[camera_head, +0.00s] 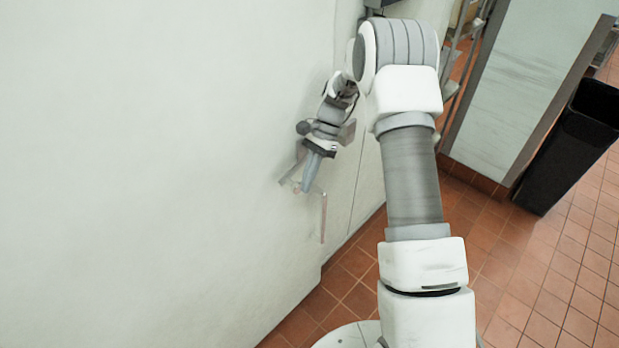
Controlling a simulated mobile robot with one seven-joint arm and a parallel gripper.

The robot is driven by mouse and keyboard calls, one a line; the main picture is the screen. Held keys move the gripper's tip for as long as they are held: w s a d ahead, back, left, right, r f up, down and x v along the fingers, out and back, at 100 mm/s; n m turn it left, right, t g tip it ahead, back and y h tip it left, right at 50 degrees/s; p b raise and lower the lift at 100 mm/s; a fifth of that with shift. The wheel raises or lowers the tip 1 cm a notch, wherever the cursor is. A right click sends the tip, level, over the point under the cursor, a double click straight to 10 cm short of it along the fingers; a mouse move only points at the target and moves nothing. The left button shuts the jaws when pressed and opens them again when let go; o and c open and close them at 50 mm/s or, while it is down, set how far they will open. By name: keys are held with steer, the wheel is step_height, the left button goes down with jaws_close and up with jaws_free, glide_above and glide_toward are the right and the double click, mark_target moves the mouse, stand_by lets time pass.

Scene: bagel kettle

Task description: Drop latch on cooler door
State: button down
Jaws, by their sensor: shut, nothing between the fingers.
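The cooler door (170,150) is a large pale, nearly white panel filling the left of the view. A small metal latch (322,215) shows on it right of centre, with a thin bar hanging down toward the floor. My gripper (307,188) points downward at the latch's upper part and is shut with nothing in it. Its fingertips overlap the latch in this view, and I cannot tell whether they touch it. The gripper hides part of the latch.
A black bin (570,145) stands on the red tile floor (500,260) at the right. A metal-edged pale panel (520,85) and wire shelving (462,45) are behind my arm. Open floor lies to the lower right.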

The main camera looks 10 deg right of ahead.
steer(key=shift+s+a+r+g+y+p, duration=0.15)
steer(key=shift+r+g+y+p, duration=0.1)
steer(key=shift+r, duration=0.2)
steer(key=shift+w+a+r+g+y+p, duration=0.15)
steer(key=shift+r+y, duration=0.1)
steer(key=shift+r, duration=0.2)
steer(key=shift+s+r, duration=0.1)
steer(key=shift+d, duration=0.1)
